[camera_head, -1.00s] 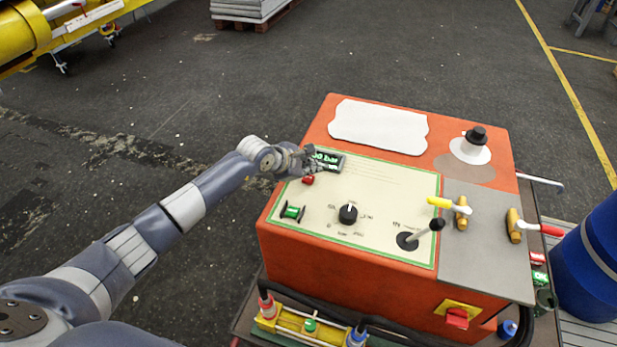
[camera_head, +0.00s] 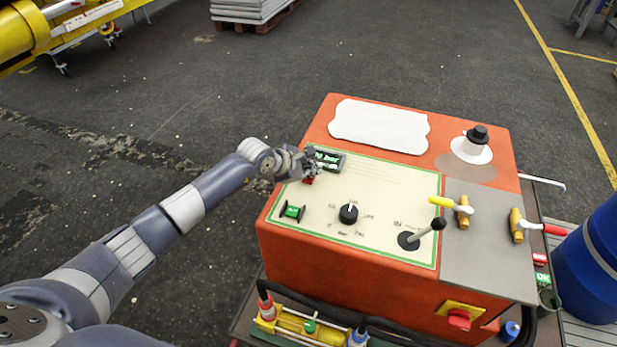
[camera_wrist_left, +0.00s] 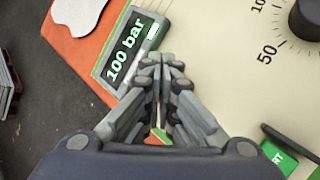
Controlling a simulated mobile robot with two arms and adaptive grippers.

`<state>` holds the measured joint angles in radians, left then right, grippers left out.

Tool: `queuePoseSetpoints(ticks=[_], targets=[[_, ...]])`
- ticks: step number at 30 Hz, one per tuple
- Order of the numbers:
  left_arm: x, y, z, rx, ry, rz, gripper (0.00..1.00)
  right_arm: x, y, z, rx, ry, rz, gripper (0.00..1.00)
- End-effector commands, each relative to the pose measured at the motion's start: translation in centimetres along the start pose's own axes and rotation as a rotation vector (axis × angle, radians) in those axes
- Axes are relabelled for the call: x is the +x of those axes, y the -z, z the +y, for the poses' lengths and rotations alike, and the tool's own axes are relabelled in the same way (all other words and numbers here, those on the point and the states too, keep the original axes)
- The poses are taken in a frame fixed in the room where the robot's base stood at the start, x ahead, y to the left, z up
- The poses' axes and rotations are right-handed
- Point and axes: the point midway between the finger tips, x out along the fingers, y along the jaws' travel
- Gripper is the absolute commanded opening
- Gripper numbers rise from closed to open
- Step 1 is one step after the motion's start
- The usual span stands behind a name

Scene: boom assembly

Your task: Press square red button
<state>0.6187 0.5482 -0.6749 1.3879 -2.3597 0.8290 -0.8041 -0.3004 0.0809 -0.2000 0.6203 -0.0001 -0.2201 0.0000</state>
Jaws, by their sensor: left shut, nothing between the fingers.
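A small red button (camera_head: 308,181) sits on the cream panel (camera_head: 375,190) of the orange console, just below a dark display (camera_head: 329,159). My left gripper (camera_head: 313,171) is shut and empty. Its fingertips are at the button's upper edge and partly cover it; I cannot tell whether they touch it. In the left wrist view, my left gripper (camera_wrist_left: 163,64) has its fingers together over the panel, beside the display (camera_wrist_left: 128,52) reading "100 bar". The fingers hide the button there. My right gripper is not in view.
The panel also holds a green START switch (camera_head: 291,211), a black knob (camera_head: 348,213) and a black lever (camera_head: 424,234). Yellow and red handled valves stand at the right. Another red button (camera_head: 459,319) is on a yellow plate on the console's front. A blue barrel (camera_head: 590,260) stands right.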

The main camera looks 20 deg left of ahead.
Motion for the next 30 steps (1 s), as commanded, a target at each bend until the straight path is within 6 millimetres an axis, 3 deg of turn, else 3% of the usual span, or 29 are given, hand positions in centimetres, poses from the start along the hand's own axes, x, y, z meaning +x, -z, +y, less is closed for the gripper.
queuePoseSetpoints(ticks=[30], targets=[[0.52,0.46,-0.41,0.0,0.001,0.002,0.0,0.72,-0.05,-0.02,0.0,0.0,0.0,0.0]])
